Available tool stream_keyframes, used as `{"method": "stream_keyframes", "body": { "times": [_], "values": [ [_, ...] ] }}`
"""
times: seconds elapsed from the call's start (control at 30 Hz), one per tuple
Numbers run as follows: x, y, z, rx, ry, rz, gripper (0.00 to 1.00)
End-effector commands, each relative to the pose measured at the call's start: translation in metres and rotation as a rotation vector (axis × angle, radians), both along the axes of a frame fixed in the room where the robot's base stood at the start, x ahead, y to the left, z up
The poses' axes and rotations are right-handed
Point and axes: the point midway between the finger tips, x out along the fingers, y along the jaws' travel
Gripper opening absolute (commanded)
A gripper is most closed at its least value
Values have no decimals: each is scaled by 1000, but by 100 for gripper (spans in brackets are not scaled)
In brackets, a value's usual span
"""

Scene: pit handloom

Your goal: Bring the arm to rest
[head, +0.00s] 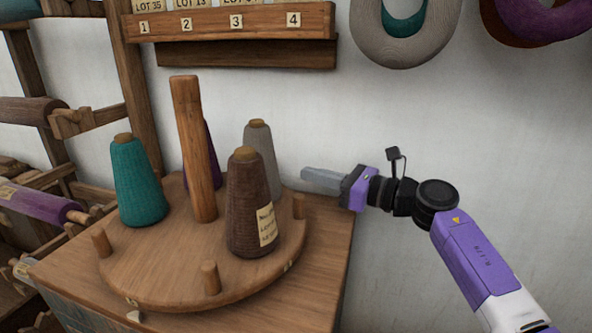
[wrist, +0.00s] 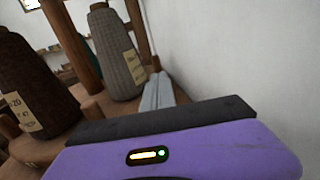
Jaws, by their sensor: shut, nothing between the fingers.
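My gripper (head: 322,180) is at the right of the round wooden turntable in the head view, level with the cones and pointing left. Its grey fingers are together with nothing between them. In the wrist view the fingers (wrist: 157,92) point away beside the grey cone. The grey cone (head: 260,160) stands at the back right of the turntable (head: 180,278), and it also shows in the wrist view (wrist: 117,55). The brown cone (head: 245,200) with a paper label stands in front of it. I cannot tell the exact gap between fingers and grey cone.
A teal cone (head: 137,182) and a mostly hidden purple cone (head: 212,150) stand around the wooden post (head: 193,150). Bare pegs (head: 210,278) rise from the turntable's rim. A numbered rack (head: 235,22) and yarn hanks (head: 404,50) hang on the white wall behind. The right side is open.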

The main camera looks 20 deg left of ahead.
Motion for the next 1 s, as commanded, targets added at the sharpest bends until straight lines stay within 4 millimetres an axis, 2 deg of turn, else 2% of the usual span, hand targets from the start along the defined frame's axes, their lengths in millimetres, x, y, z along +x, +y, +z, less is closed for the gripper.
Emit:
{"method": "stream_keyframes", "body": {
  "times": [0.03, 0.2, 0.37, 0.47, 0.6, 0.7, 0.87, 1.0],
  "values": [
    [-2, -9, 0, 0, 0, -2, 0],
    [-5, -26, 0, -1, 0, 0, 0],
    [-4, -31, 0, 12, 39, -6, 0],
    [0, -31, 12, 73, 119, -26, 0],
    [-10, -26, 60, 241, 232, -14, 0],
    [-25, -27, 76, 409, 365, 13, 0],
    [-47, -35, 81, 621, 547, 61, 0],
    [-68, -50, 74, 821, 729, 109, 0]
  ]
}}
